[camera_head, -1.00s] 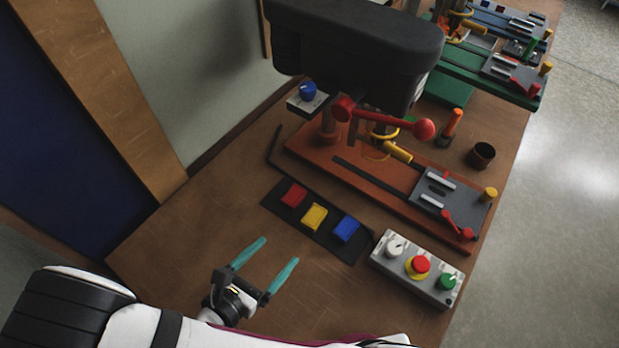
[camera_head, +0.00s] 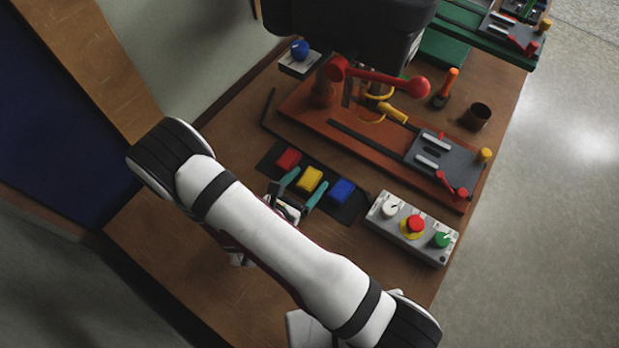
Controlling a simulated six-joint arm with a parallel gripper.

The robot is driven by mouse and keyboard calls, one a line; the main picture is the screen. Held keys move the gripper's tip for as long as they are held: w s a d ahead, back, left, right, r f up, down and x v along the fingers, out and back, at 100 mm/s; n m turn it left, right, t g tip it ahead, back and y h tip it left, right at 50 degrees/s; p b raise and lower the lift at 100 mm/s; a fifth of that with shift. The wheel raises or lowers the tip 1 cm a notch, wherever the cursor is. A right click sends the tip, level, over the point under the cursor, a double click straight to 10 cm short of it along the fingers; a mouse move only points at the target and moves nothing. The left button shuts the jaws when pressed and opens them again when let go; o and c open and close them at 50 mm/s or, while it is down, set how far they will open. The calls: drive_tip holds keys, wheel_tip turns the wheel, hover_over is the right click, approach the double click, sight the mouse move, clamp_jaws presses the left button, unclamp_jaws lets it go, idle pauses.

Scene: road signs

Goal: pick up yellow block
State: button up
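The yellow block (camera_head: 310,180) lies on a black mat (camera_head: 266,164), between a red block (camera_head: 288,160) on its left and a blue block (camera_head: 341,190) on its right. My gripper (camera_head: 305,183) is open, with its two teal fingers pointing at the mat. One finger is at the left side of the yellow block and the other at its lower right side. I cannot tell whether the fingers touch the block or how high they are above the mat. My arm hides the gripper's base in part.
A grey control box (camera_head: 411,228) with a white knob, red button and green knob stands close on the right. Behind the mat is an orange-brown machine base (camera_head: 300,105) with red levers. A dark cup (camera_head: 478,116) stands at the back right.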

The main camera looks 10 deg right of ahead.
clamp_jaws()
